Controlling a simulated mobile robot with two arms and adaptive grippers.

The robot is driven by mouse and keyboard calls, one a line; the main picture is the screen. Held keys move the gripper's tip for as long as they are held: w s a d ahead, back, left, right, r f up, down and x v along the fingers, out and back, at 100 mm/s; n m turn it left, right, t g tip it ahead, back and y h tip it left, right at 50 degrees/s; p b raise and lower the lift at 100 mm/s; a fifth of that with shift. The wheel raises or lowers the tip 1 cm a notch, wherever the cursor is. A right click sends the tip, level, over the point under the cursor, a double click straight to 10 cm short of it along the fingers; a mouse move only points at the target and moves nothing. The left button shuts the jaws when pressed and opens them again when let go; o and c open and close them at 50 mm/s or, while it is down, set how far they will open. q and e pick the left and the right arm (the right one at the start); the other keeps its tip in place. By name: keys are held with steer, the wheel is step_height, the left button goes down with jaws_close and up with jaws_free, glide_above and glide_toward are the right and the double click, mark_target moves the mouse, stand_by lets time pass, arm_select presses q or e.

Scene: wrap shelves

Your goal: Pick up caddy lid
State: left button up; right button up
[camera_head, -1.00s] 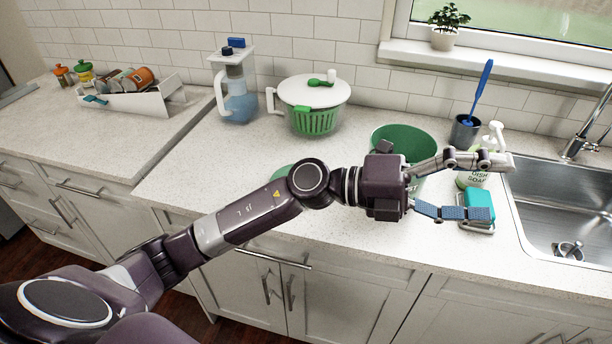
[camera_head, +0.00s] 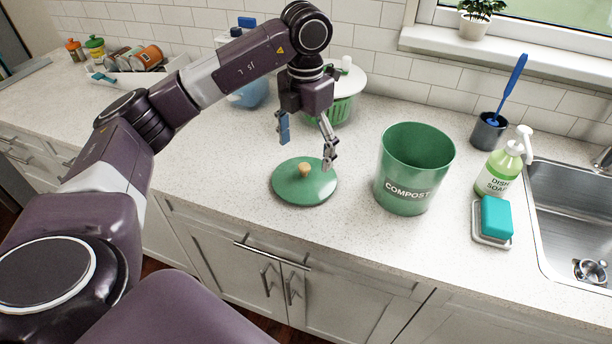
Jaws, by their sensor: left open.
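The caddy lid (camera_head: 290,188) is a round green disc with a wooden knob (camera_head: 304,170) on top. It lies flat on the counter near its front edge. The green compost caddy (camera_head: 408,185), marked COMPOST, stands open to the right of the lid. My left gripper (camera_head: 306,152) points down above the lid, its two fingers spread apart on either side of the knob and somewhat above it. It is open and empty. My right gripper does not show.
A green salad spinner (camera_head: 341,110) with a white lid and a partly hidden water pitcher (camera_head: 252,93) stand behind my left arm. A soap bottle (camera_head: 497,172), a teal sponge (camera_head: 497,216), a brush cup (camera_head: 488,131) and the sink (camera_head: 570,205) are at right.

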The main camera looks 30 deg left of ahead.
mark_target(304, 167)
arm_select(q)
steer(key=f, duration=0.2)
steer(key=f+p, duration=0.2)
steer(key=f, duration=0.1)
steer(key=shift+w+a+f, duration=0.2)
steer(key=shift+a+f, duration=0.1)
steer(key=shift+f, duration=0.35)
steer(key=shift+c, duration=0.3)
steer(key=c, duration=1.2)
steer(key=shift+s+d+f, duration=0.1)
steer(key=shift+s, duration=0.1)
jaws_close()
